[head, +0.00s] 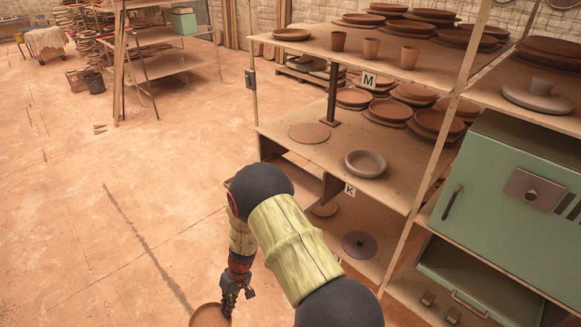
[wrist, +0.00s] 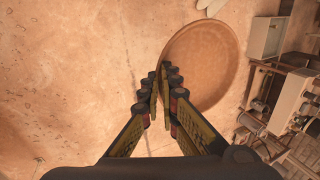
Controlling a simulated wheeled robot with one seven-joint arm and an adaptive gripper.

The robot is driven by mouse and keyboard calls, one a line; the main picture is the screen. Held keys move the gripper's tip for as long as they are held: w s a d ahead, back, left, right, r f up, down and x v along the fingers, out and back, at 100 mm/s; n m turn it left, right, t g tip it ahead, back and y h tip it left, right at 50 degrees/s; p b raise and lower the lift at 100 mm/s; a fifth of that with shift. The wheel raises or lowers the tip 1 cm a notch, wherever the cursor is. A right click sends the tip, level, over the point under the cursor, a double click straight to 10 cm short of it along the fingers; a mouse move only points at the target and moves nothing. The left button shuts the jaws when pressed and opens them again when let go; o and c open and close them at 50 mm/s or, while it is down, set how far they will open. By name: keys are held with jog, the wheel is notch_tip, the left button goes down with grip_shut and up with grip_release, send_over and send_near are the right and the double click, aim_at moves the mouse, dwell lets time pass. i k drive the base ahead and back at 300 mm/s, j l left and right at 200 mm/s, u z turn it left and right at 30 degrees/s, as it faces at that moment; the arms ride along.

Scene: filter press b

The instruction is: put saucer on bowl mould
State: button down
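The saucer, a round terracotta dish, shows in the wrist view (wrist: 208,62) and at the bottom edge of the head view (head: 208,316), where it is partly cut off. My gripper (wrist: 161,88) has its fingers closed together on the saucer's near left rim; it also shows in the head view (head: 229,303). The saucer is held out over the floor, left of the shelves. A pale grey-brown round piece with a thick rim, possibly the bowl mould (head: 366,164), sits on the middle shelf near the K label, apart from my gripper.
A flat brown disc (head: 309,133) lies left of the round piece. Stacked dishes (head: 415,95) fill the shelf behind. An upper shelf (head: 370,55) overhangs it, with a post (head: 333,95) between. A dark knobbed disc (head: 359,244) lies below. A green cabinet (head: 515,190) stands right.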

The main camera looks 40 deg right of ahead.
aim_at(366, 165)
jog(key=i+z, duration=0.35)
jog(key=i, duration=0.25)
jog(key=i+z, duration=0.3)
jog(key=i, duration=0.3)
jog(key=i+j+z, duration=0.35)
jog(key=i, duration=0.2)
jog(key=z, duration=0.45)
jog(key=i+z, duration=0.1)
jog(key=z, duration=0.75)
jog(key=i+z, duration=0.1)
jog(key=z, duration=0.35)
